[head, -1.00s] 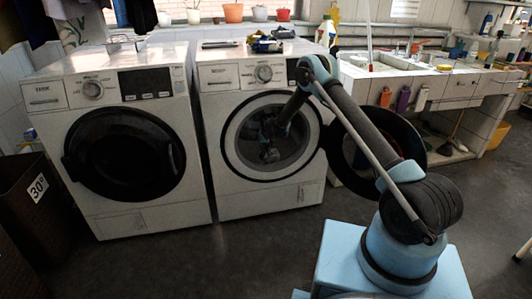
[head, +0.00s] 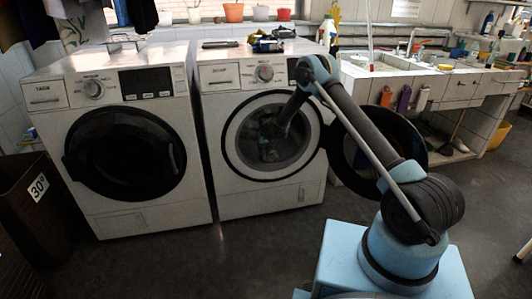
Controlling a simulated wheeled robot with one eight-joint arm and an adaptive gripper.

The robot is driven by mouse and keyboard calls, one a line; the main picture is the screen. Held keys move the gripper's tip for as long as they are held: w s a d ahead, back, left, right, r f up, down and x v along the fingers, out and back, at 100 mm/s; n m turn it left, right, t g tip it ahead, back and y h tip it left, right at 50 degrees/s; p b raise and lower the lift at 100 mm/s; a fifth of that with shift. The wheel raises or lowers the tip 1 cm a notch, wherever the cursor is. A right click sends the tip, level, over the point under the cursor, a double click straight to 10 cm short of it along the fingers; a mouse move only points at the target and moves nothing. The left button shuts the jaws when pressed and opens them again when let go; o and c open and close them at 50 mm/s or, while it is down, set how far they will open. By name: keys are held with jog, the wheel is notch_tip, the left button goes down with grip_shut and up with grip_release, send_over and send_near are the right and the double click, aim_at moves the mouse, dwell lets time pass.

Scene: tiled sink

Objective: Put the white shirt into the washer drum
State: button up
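The right-hand washer (head: 222,196) has its round door (head: 407,150) swung open to the right. My arm reaches over from the right, and my gripper (head: 268,150) is at the mouth of the drum (head: 295,147) or inside it. The gripper is small and dark against the drum, so I cannot tell whether its fingers are open or shut. I cannot make out a white shirt in the gripper, in the drum or elsewhere in view.
A second washer (head: 50,125) on the left has its dark door (head: 125,155) shut. A dark hamper marked 30° (head: 30,225) stands at the far left. A sink counter (head: 450,88) runs along the right. Dark clothes hang at top left. The floor in front is clear.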

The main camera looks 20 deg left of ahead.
jog(key=s+d+r, duration=0.1)
jog(key=s+d, duration=0.1)
jog(key=s, duration=0.2)
jog(key=s+d+r, duration=0.1)
jog(key=s+d, duration=0.1)
jog(key=s, duration=0.1)
jog(key=s+d+r, duration=0.2)
jog(key=s+d, duration=0.1)
jog(key=s, duration=0.1)
jog(key=shift+s+d, duration=0.1)
jog(key=shift+s, duration=0.2)
jog(key=s+d+r+m+h, duration=0.1)
jog(key=s+d+r+m, duration=0.15)
jog(key=d+r, duration=2.35)
jog(key=s+d+r+m, duration=0.1)
jog(key=s+d+r, duration=0.7)
jog(key=s+d, duration=0.5)
jog(key=s+d+f+m, duration=0.1)
jog(key=s+d, duration=0.4)
jog(key=s, duration=0.3)
jog(key=s+d+f+g+h, duration=0.1)
jog(key=s+d+f, duration=0.1)
jog(key=s+d, duration=0.3)
jog(key=s+d+f+m, duration=0.1)
jog(key=s+d, duration=0.4)
jog(key=s, duration=0.7)
jog(key=shift+d+f+m+g, duration=0.2)
jog(key=shift+f+m+g, duration=0.1)
jog(key=shift+m, duration=0.05)
